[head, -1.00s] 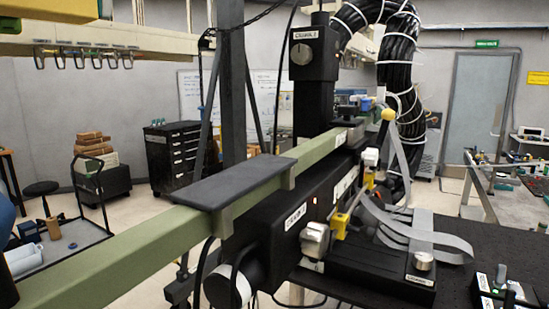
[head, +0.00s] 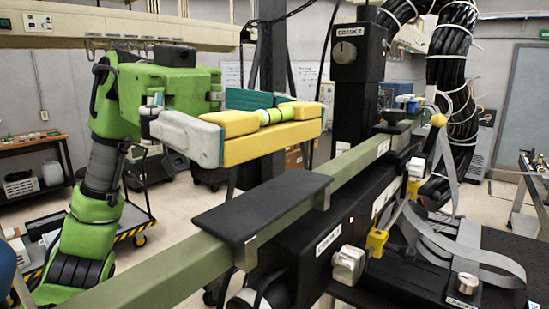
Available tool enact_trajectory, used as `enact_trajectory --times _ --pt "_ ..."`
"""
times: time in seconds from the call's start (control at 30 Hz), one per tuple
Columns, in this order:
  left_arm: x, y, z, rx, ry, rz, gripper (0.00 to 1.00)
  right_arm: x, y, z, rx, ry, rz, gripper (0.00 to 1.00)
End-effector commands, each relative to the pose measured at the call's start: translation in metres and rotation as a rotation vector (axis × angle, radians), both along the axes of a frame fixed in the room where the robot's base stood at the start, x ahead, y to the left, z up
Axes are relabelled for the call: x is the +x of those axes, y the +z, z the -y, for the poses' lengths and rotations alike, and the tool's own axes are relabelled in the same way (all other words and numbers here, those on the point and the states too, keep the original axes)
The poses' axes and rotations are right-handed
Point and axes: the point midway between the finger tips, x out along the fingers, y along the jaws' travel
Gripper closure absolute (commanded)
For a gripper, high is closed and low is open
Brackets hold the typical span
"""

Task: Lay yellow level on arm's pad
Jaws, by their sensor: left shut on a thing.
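The yellow level (head: 272,143) is in the air in the head view, roughly horizontal, with a green vial section showing near its middle. My left gripper (head: 222,122), on a green arm from the left, is shut on its left part; the right end sticks out free. The dark grey pad (head: 265,204) lies flat on top of the olive-green beam arm (head: 150,272) and is bare. The level appears above and behind the pad, apart from it. My right gripper is not in view.
A black column marked CRANK 2 (head: 357,52) stands behind the beam, with a thick black cable bundle (head: 452,70) to its right. Grey straps (head: 470,255) and a yellow-knobbed lever (head: 438,121) are at the right. A cart stands on the floor at left.

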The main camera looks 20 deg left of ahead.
Motion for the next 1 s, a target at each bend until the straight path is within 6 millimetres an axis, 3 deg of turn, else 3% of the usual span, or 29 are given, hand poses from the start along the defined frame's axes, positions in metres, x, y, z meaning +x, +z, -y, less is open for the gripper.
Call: enact_trajectory --times 0.4,0.83,0.87,0.9,1.0 --pt "0.004 -0.038 0.007 -0.001 -0.001 0.0 0.4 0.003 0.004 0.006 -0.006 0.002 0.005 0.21" --pt "0.004 -0.044 0.007 0.0 0.0 0.0 0.4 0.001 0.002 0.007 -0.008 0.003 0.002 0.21" --pt "0.004 -0.044 0.007 0.0 -0.001 0.0 0.12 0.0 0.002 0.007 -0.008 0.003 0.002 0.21" --pt "0.004 -0.044 0.007 0.0 -0.001 0.001 0.01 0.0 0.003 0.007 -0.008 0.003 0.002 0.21" --pt "0.004 -0.044 0.007 0.0 -0.001 0.0 0.0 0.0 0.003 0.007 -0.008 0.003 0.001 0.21"
